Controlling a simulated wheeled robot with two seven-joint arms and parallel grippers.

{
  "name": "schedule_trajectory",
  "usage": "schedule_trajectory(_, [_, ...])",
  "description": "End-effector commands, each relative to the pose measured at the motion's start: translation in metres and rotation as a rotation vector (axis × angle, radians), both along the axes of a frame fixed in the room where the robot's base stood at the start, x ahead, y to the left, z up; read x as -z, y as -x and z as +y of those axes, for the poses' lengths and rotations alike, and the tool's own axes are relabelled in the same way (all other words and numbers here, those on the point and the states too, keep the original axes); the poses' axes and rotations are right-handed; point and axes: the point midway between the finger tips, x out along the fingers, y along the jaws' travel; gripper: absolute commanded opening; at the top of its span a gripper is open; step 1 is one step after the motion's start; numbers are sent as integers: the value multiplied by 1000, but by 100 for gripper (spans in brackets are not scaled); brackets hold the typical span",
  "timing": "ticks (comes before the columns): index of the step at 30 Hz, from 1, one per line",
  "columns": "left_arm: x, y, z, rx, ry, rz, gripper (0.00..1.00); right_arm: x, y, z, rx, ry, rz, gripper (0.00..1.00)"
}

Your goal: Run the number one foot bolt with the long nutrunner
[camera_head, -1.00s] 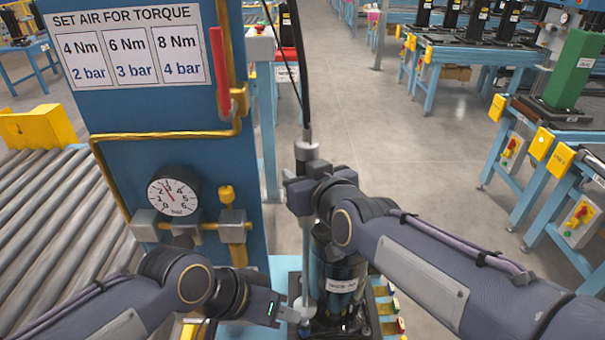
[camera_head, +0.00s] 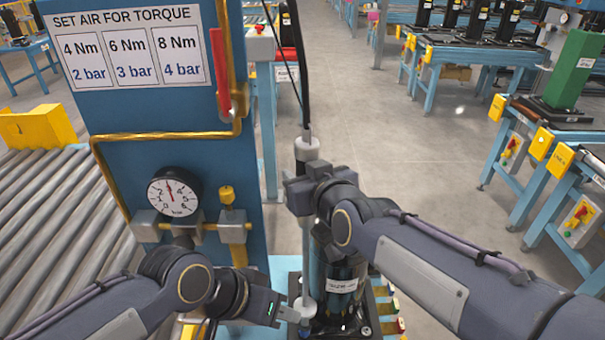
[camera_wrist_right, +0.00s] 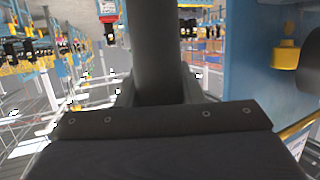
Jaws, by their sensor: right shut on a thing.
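The long nutrunner (camera_head: 307,150) stands upright in the head view, with a black hose at its top. My right gripper (camera_head: 307,190) is shut on its body. The held dark body (camera_wrist_right: 158,60) fills the middle of the right wrist view. The nutrunner's lower end (camera_head: 305,303) is at the left front of the black compressor's foot plate (camera_head: 345,330). The bolt under it is hidden. The black compressor (camera_head: 342,268) stands just right of the shaft. My left gripper (camera_head: 296,314) is low beside the nutrunner's lower end; its jaw opening cannot be made out.
A blue panel (camera_head: 180,110) stands at left with a torque chart (camera_head: 133,47), a pressure gauge (camera_head: 173,194), a yellow-knobbed regulator (camera_head: 229,215) and a red lever (camera_head: 220,75). A roller conveyor (camera_head: 50,220) is at far left. Open floor (camera_head: 430,140) lies beyond the compressor.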

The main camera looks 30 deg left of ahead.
Motion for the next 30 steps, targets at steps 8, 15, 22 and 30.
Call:
schedule_trajectory(8, [-15,0,0,0,0,0,36,-17,0,-1,0,2,2,0])
schedule_trajectory(15, [-27,0,0,0,0,0,36,-34,0,0,1,-2,-2,0])
schedule_trajectory(22, [-39,0,0,0,0,0,36,-48,0,0,1,-4,-2,0])
schedule_trajectory(30, [-41,0,0,0,0,0,36,-52,0,0,1,-5,-3,0])
